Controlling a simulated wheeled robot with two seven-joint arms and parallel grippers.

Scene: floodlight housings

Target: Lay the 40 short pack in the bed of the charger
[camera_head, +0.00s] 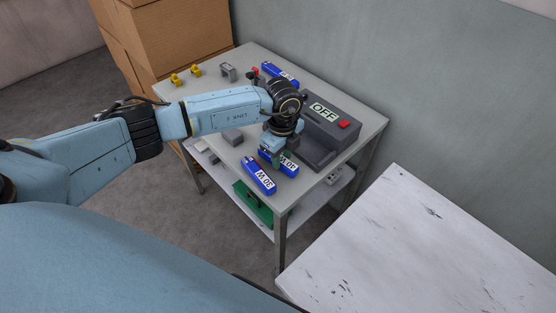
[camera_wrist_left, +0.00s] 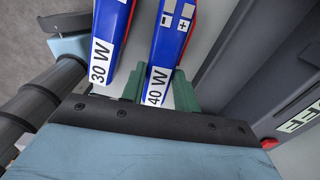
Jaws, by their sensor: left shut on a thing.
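The short blue pack labelled 40 W (camera_head: 289,165) is between the green fingers of my left gripper (camera_head: 273,156), near the front of the metal table. In the left wrist view the fingers (camera_wrist_left: 158,92) are shut on the 40 W pack (camera_wrist_left: 167,52) near its labelled end. I cannot tell whether it touches the tabletop. The dark grey charger (camera_head: 318,153) stands just right of the pack; its display reads OFF and a red button sits beside it. My left arm hides part of the charger, and little of its bed shows. My right gripper is out of view.
A blue 30 W pack (camera_head: 258,176) lies close left of the held pack. Another blue pack (camera_head: 280,74) lies at the back. Yellow parts (camera_head: 186,75) and a grey bracket (camera_head: 228,72) stand at the far left. A white table (camera_head: 420,255) at right is bare.

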